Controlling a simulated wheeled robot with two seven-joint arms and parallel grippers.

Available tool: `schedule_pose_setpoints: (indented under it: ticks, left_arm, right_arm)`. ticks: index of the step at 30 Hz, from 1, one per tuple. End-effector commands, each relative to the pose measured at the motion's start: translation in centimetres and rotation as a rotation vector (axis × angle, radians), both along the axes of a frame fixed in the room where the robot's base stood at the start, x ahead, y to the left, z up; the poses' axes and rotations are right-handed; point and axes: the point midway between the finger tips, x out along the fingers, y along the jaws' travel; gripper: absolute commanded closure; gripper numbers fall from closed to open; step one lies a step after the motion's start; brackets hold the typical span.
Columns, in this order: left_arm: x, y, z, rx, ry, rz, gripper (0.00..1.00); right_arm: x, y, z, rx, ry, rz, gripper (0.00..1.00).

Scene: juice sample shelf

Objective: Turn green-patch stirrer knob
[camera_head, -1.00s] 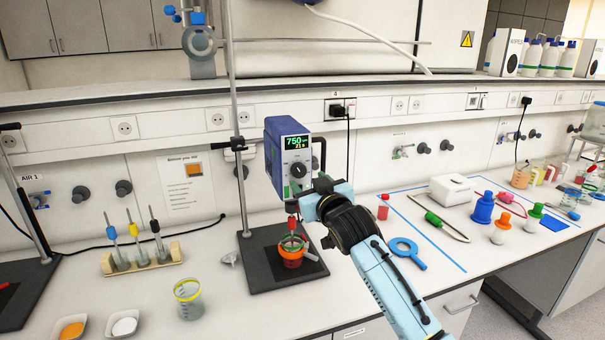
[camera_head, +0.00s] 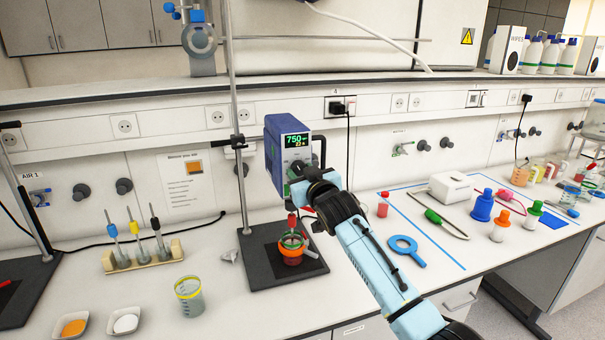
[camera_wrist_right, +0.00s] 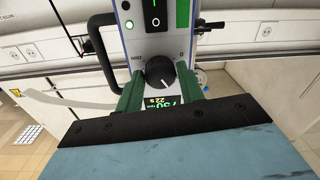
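The blue-and-grey overhead stirrer (camera_head: 275,152) hangs on a stand, its display reading 750. Its round black knob (camera_wrist_right: 160,72) shows in the right wrist view, with a green patch (camera_wrist_right: 183,12) on the panel beyond it. My right gripper (camera_wrist_right: 160,82) is open, one green finger on each side of the knob, with gaps visible. In the head view my right gripper (camera_head: 300,188) is at the stirrer's front panel and hides the knob. My left gripper is not in view.
Below the stirrer, an orange-rimmed beaker (camera_head: 292,250) stands on the dark stand base (camera_head: 262,270). A pipette rack (camera_head: 145,258) and yellow-rimmed beaker (camera_head: 189,297) are to the left.

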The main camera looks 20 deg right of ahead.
Motion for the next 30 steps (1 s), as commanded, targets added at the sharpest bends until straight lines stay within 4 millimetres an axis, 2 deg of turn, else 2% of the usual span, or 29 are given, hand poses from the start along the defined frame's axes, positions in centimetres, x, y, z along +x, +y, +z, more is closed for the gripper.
schedule_pose_setpoints:
  ticks: [1,6,17,30]
  left_arm:
    - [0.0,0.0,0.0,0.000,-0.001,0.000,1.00]
    - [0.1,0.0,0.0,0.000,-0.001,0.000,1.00]
    - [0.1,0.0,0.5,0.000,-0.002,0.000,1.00]
    - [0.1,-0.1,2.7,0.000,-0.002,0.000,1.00]
  right_arm:
    - [0.0,0.0,0.0,0.000,0.000,0.000,0.69]
    - [0.0,0.0,0.0,0.000,0.000,0.000,0.89]
    - [0.0,0.0,0.1,-0.070,-0.001,-0.001,0.89]
    - [0.0,-0.1,0.3,-0.425,-0.014,0.000,0.89]
